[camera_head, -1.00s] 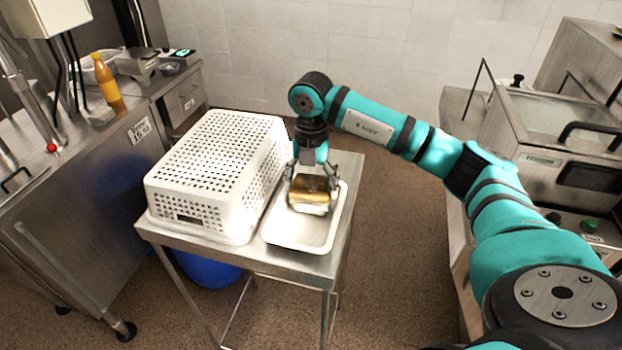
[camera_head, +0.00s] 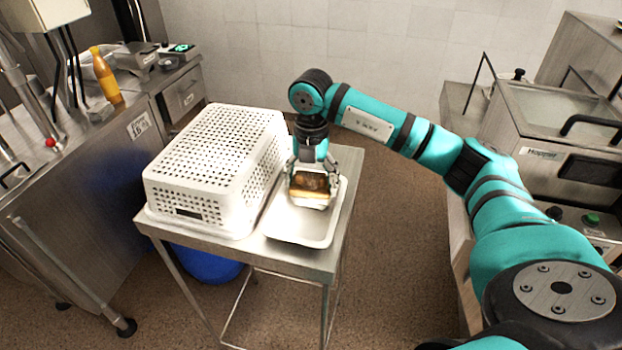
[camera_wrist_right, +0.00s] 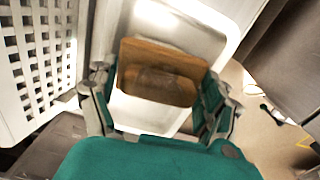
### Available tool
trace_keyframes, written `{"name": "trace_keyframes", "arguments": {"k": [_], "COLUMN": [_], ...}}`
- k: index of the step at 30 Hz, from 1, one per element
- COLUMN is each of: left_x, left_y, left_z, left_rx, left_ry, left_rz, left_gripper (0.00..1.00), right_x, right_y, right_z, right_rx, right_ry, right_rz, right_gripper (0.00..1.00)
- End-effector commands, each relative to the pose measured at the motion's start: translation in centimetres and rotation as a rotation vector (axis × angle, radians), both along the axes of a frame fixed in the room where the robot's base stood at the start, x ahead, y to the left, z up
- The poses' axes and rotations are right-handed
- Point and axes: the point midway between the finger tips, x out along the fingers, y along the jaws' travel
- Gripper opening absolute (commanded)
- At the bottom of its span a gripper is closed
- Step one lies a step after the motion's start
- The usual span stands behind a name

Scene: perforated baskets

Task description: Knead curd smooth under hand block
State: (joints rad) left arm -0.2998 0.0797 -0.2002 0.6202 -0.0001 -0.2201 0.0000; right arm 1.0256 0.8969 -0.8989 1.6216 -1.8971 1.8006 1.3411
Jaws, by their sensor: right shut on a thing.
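A brown wooden hand block (camera_head: 313,185) is held in my right gripper (camera_head: 314,178) over the far half of a white tray (camera_head: 290,238). The wrist view shows the block (camera_wrist_right: 160,72) between the two fingers of the right gripper (camera_wrist_right: 158,92), tilted a little. A pale mass, likely the curd (camera_head: 312,205), shows just under the block's front edge. Most of it is hidden, and I cannot tell whether the block presses on it. My left gripper is not in view.
A white perforated basket (camera_head: 215,160) stands upside down close to the tray's left side, on a small steel table (camera_head: 341,205). A steel counter with an orange bottle (camera_head: 105,77) is at left. A steel machine (camera_head: 545,135) stands at right.

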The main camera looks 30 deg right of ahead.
Motion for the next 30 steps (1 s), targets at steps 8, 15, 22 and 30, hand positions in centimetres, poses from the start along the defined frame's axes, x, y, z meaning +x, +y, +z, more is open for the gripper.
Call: {"name": "trace_keyframes", "arguments": {"k": [8, 15, 22, 30], "left_x": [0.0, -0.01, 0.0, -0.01], "left_y": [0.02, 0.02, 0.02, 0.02], "left_z": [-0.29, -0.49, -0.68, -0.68], "left_rx": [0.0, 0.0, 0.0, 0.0], "left_ry": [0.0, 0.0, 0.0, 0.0], "left_rz": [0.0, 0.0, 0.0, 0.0], "left_gripper": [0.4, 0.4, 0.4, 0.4], "right_x": [0.0, 0.01, 0.0, -0.03], "right_y": [0.0, 0.01, 0.0, 0.02], "right_z": [-0.4, -0.69, -0.97, -1.05], "right_rx": [0.0, 0.0, 0.0, 0.0], "right_ry": [0.0, 0.0, 0.0, 0.001], "right_rz": [0.0, 0.0, 0.0, 0.0], "right_gripper": [0.46, 0.46, 0.46, 0.46]}}
